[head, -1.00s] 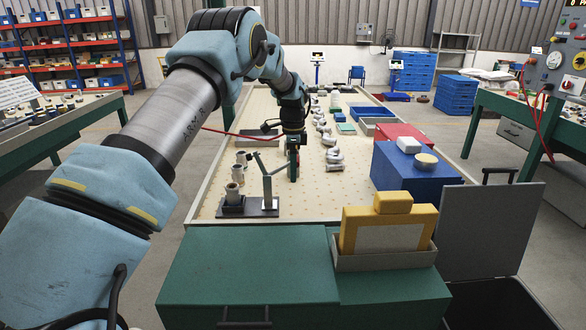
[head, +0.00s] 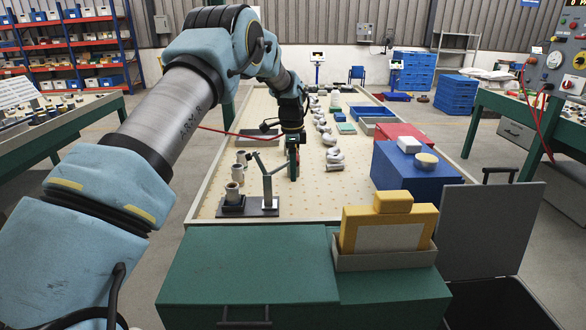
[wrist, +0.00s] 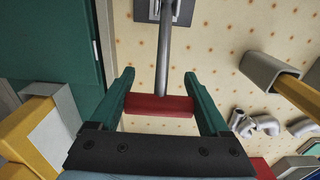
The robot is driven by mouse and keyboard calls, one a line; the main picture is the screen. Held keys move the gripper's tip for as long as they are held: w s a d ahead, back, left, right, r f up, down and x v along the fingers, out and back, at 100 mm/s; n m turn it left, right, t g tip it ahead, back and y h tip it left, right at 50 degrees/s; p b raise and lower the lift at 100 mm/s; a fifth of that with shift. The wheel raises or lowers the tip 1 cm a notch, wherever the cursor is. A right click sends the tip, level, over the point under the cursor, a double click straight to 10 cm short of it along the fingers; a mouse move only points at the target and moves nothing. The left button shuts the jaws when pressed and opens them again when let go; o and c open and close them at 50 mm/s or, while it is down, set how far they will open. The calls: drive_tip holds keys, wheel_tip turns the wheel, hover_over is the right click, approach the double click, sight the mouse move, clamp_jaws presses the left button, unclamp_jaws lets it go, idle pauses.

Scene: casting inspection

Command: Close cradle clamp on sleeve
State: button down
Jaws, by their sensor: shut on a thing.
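The cradle clamp stands on a dark base plate (head: 262,208) on the near part of the pegboard-like table top. A grey metal sleeve (head: 233,190) stands upright in the dark cradle at the plate's left side. A grey lever (head: 267,183) rises from the plate's right side. In the wrist view the lever's rod (wrist: 164,55) ends in a red crossbar handle (wrist: 160,105). My gripper (wrist: 162,104) has its green fingers at both ends of this handle and is shut on it. In the head view my gripper (head: 293,168) is right of the lever. The sleeve is not clear in the wrist view.
Other sleeves (head: 240,164) stand just behind the clamp. Pipe elbows (head: 333,158) line the table's middle. A blue box (head: 408,178) and a red box (head: 400,134) are at the right. A yellow block in a tray (head: 388,228) sits on the green cabinet (head: 245,262) in front.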

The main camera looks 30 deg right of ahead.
sight(265, 169)
drive_tip(key=a+r+g+h+b, duration=0.1)
drive_tip(key=h+b, duration=0.1)
drive_tip(key=w+a+r+g+h+b, duration=0.1)
drive_tip(key=h+b, duration=0.1)
drive_tip(key=shift+a+r+h, duration=0.1)
drive_tip(key=shift+r+h, duration=0.2)
drive_tip(key=a+g+h+b, duration=0.1)
drive_tip(key=b, duration=0.1)
drive_tip(key=w+a+r+h+b, duration=0.1)
drive_tip(key=h+b, duration=0.1)
drive_tip(key=b, duration=0.1)
drive_tip(key=a+r+g+h+b, duration=0.1)
drive_tip(key=h+b, duration=0.1)
drive_tip(key=b, duration=0.1)
drive_tip(key=shift+w+a+r+g, duration=0.2)
drive_tip(key=shift+w+g, duration=0.1)
drive_tip(key=shift+w, duration=0.05)
drive_tip(key=shift+w+a+r+b, duration=0.2)
drive_tip(key=shift+w+a+b, duration=0.05)
drive_tip(key=shift+a+b, duration=0.25)
drive_tip(key=shift+w+a+r+b, duration=0.25)
drive_tip(key=shift+a+b, duration=0.1)
drive_tip(key=shift+a, duration=0.15)
drive_tip(key=shift+c, duration=0.5)
unclamp_jaws()
drive_tip(key=shift+a, duration=0.1)
drive_tip(key=shift+o, duration=0.5)
